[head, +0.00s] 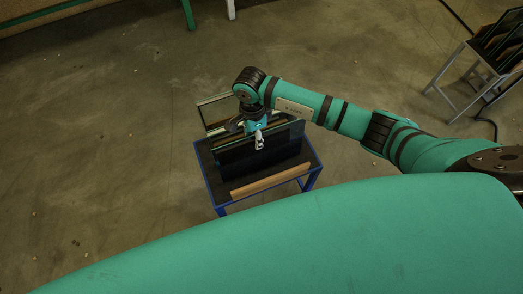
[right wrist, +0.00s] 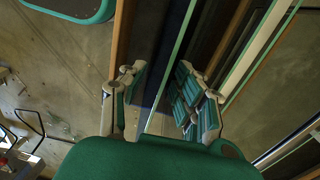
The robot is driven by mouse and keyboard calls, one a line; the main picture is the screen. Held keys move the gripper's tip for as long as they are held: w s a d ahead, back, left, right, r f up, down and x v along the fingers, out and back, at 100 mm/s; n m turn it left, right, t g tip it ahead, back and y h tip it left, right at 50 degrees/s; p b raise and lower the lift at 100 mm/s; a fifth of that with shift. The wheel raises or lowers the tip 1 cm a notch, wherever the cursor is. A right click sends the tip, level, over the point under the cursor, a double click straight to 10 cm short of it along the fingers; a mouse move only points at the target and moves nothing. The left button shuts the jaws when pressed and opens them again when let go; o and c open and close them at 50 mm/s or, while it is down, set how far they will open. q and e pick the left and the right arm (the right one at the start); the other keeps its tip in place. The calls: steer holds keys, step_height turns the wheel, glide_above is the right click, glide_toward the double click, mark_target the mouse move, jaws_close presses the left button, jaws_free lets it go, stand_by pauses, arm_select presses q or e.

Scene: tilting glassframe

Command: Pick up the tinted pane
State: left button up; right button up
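The tinted pane (head: 262,149) is a dark blue-black sheet standing upright on a small blue-framed stand (head: 212,184) in the head view. In the right wrist view a thin pale green pane edge (right wrist: 173,62) runs between the two fingers, with dark surfaces on both sides. My right gripper (head: 259,142) is above the pane's top edge, fingers pointing down. Its fingers (right wrist: 160,103) are apart in the wrist view, one on each side of that edge, with visible gaps. I cannot tell how far down the fingers reach. My left gripper is not in view.
A clearer framed pane (head: 213,112) stands behind the tinted one; part is hidden by my arm. A wooden strip (head: 270,181) lies along the stand's near side. A rack with dark panes (head: 497,45) is at upper right. Open floor surrounds the stand.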

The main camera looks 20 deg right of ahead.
jaws_close()
steer(key=shift+w+r, duration=0.1)
steer(key=shift+r, duration=0.15)
stand_by(0.4)
